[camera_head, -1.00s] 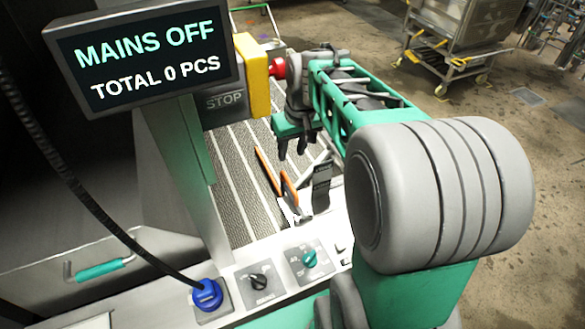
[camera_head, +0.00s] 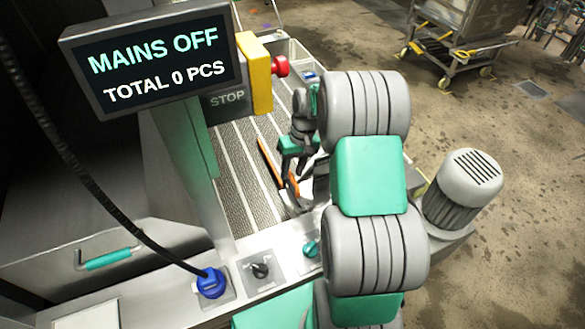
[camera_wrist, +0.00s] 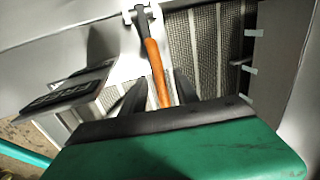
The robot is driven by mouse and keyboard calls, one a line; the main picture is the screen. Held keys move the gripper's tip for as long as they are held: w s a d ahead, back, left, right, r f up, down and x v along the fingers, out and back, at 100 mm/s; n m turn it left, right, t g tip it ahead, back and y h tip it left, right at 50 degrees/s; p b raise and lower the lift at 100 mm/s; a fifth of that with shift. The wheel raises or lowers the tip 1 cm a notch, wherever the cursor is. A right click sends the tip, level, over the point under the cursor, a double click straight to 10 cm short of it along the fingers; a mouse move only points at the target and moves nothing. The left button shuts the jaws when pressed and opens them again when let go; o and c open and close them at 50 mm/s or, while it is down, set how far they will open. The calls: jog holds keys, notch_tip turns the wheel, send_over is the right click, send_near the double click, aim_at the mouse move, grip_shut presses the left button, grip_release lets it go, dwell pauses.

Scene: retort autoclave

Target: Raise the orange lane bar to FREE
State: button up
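The orange lane bar (camera_head: 270,165) lies slanted over the ribbed conveyor in the head view, beside the machine's front deck. In the wrist view the orange lane bar (camera_wrist: 153,62) runs from a grey pivot end at the top down between my fingers. My gripper (camera_head: 291,183) is low over the bar in the head view, partly hidden by my arm. In the wrist view my gripper (camera_wrist: 158,86) has its two dark fingers apart, one on each side of the bar. I cannot tell whether either finger touches it.
A screen (camera_head: 160,68) reads MAINS OFF, TOTAL 0 PCS. A red button (camera_head: 281,66) on a yellow box stands behind my gripper. A black knob (camera_head: 260,270) and a teal knob (camera_head: 311,249) sit on the front deck. A dark plate (camera_wrist: 70,88) stands left of my fingers.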

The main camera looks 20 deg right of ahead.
jog(key=shift+c, duration=0.4)
grip_shut()
dwell(1.0)
